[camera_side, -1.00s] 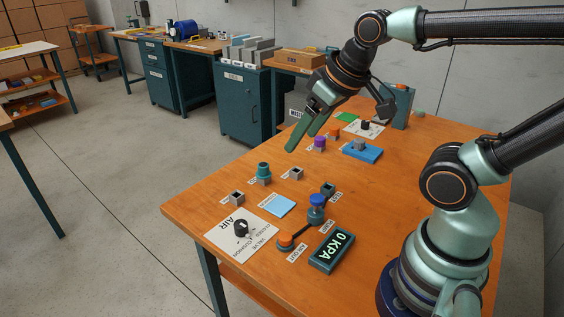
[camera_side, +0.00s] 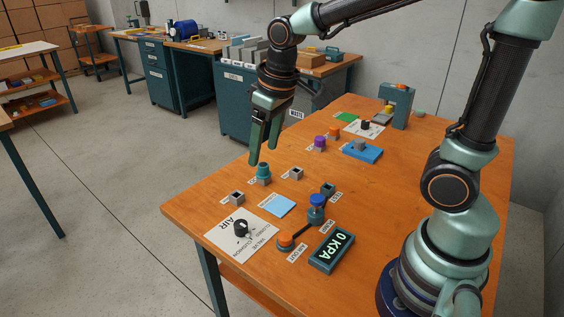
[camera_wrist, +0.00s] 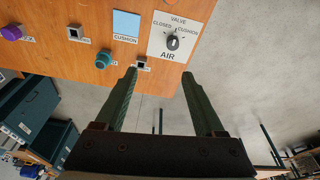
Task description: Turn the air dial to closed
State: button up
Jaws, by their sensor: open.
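The air dial (camera_side: 240,228) is a black knob on a white plate (camera_side: 222,241) at the table's near left corner in the side view. The plate reads AIR, VALVE, CLOSED and CUSHION. In the wrist view the dial (camera_wrist: 173,42) shows upright beyond the fingertips, with CLOSED printed to its upper left and CUSHION to its upper right. Which label its pointer faces is too small to tell surely. My gripper (camera_side: 263,160) is open and empty, fingers pointing down, above and behind the teal fitting. In the wrist view its two fingers (camera_wrist: 159,72) are well apart, clear of the dial.
A teal fitting (camera_side: 264,172), small grey sockets (camera_side: 237,198), a light blue cushion pad (camera_side: 280,206) and a blue-capped pump (camera_side: 316,208) stand near the dial. The table edge (camera_side: 180,228) is close to the plate.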

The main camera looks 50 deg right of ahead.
aim_at(241, 224)
jog(key=w+a+f+g, duration=0.1)
jog(key=f, duration=0.5)
jog(key=w+a+f+n, duration=0.1)
jog(key=w+f, duration=0.1)
jog(key=f, duration=0.5)
jog(key=w+a+f+g, duration=0.1)
jog(key=a+f, duration=0.1)
jog(key=f, duration=0.5)
jog(key=shift+w+f+g, duration=0.2)
jog(key=shift+w+g, duration=0.1)
jog(key=shift+w, duration=0.1)
grip_shut()
jog(key=shift+n, duration=0.5)
jog(key=n, duration=0.5)
jog(key=shift+d, duration=0.1)
jog(key=n, duration=0.6)
jog(key=shift+n, duration=0.3)
